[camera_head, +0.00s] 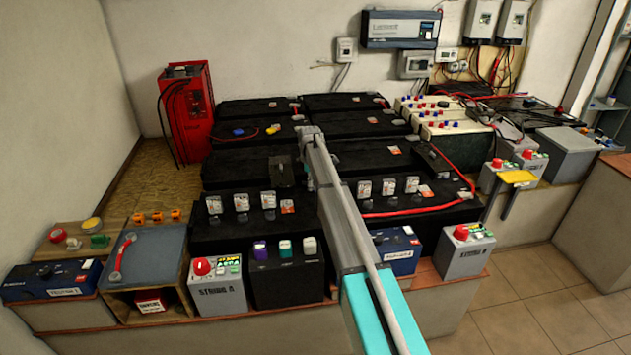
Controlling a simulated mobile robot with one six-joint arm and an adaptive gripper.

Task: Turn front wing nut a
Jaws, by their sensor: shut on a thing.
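My arm reaches in from the bottom. My gripper (284,182), small and dark, hangs at its far end over the black battery blocks in the middle of the bench. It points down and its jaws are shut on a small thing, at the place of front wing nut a. The nut itself is hidden by the dark jaws at this size. Black battery blocks (235,178) lie around and under the gripper. In front of it, several pale terminal pieces (241,203) stand in a row on the front block.
A tall red unit (188,110) stands at the back left. A grey STRING A box (218,285) and a black battery with coloured caps (285,280) stand along the front. Red cables (415,210) cross the blocks right of my arm. Tiled floor (530,300) is clear at the lower right.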

